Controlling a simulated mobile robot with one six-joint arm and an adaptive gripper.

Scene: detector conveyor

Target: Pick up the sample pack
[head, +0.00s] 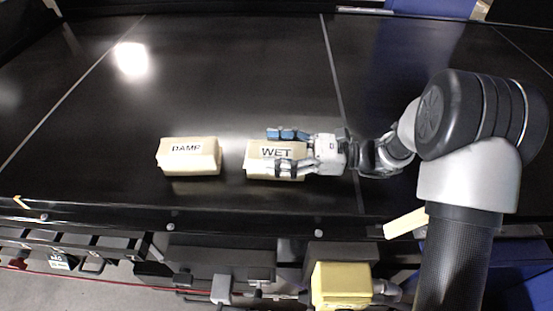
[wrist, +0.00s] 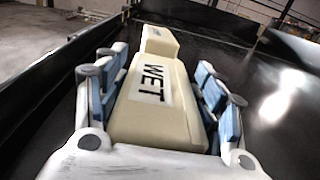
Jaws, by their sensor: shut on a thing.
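Two cream packs are on the black conveyor belt. One pack is labelled WET (head: 256,153), and it fills the middle of the wrist view (wrist: 140,118). The other is labelled DAMP (head: 188,157) and sits to its left, with a gap between them. In the wrist view the far end of a cream pack (wrist: 160,42) shows just beyond the WET pack. My gripper (head: 288,152) reaches in from the right with its blue-padded fingers on both long sides of the WET pack, shut on it. I cannot tell whether the pack is lifted off the belt.
The black belt (head: 220,80) is clear behind the packs. A raised dark edge (head: 120,217) runs along the front. A yellow box (head: 341,285) is below the belt's front edge. A bright light reflects at the upper left.

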